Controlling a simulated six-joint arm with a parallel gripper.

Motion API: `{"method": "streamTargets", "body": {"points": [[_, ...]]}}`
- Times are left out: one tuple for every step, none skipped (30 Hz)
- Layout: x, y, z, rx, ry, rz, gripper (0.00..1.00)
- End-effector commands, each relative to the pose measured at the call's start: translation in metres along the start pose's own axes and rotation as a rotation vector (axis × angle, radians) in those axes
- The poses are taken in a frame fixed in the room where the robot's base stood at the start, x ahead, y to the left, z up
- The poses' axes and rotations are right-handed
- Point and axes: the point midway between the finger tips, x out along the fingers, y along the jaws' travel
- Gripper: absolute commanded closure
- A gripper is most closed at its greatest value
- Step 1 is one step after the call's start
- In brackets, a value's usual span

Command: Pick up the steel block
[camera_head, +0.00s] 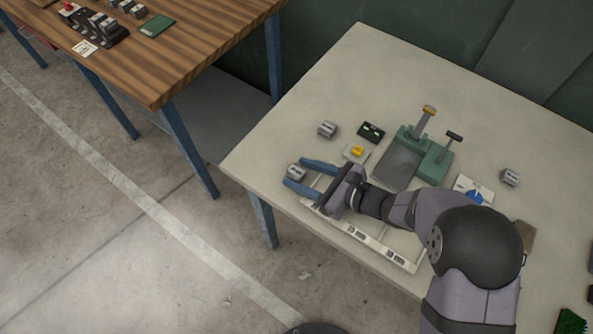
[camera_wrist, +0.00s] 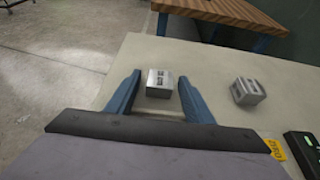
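A small grey steel block (camera_head: 296,173) sits on the pale table near its left edge. It has dark marks on its top, and it also shows in the wrist view (camera_wrist: 160,82). My gripper (camera_head: 296,172) is low over the table with its two blue fingers apart, one on each side of this block. In the wrist view my gripper (camera_wrist: 159,76) shows a gap between the block and each finger. A second similar grey block (camera_head: 327,129) stands farther back, right of the fingers in the wrist view (camera_wrist: 248,92). A third grey block (camera_head: 509,177) is at the right.
A yellow item on a pale plate (camera_head: 357,151) and a black device (camera_head: 371,132) lie close to my gripper. A green fixture (camera_head: 430,150) stands behind my arm. A pale frame (camera_head: 372,243) lies along the front edge. The table's back left is clear.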

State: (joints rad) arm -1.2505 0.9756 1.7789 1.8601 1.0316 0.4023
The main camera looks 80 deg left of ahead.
Motion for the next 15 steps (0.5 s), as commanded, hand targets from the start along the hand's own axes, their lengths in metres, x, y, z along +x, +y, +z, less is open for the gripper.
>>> {"method": "streamTargets", "body": {"points": [[-0.0001, 0.0000, 0.0001, 0.000, 0.000, 0.000, 0.66], [-0.0001, 0.0001, 0.0001, 0.000, 0.000, 0.000, 0.73], [-0.0002, 0.0001, 0.0001, 0.000, 0.000, 0.000, 0.83], [-0.0002, 0.0000, 0.0001, 0.000, 0.000, 0.000, 0.90], [-0.0002, 0.0001, 0.0001, 0.000, 0.000, 0.000, 0.97], [-0.0003, -0.0004, 0.0014, -0.001, -0.003, 0.000, 1.00], [-0.0003, -0.0003, 0.0014, -0.001, -0.003, 0.000, 1.00], [-0.0004, -0.0003, 0.0014, -0.001, -0.003, 0.000, 1.00], [-0.0004, -0.0003, 0.0015, -0.001, -0.003, 0.000, 1.00], [-0.0004, -0.0003, 0.0015, -0.001, -0.003, 0.000, 1.00], [-0.0004, -0.0004, 0.0015, -0.001, -0.003, 0.000, 1.00], [-0.0004, -0.0004, 0.0016, -0.001, -0.003, 0.000, 1.00], [-0.0005, -0.0004, 0.0018, -0.001, -0.003, 0.000, 1.00], [-0.0006, -0.0004, 0.0020, -0.001, -0.003, 0.000, 1.00], [-0.0008, -0.0004, 0.0026, -0.001, -0.003, 0.000, 1.00]]}}
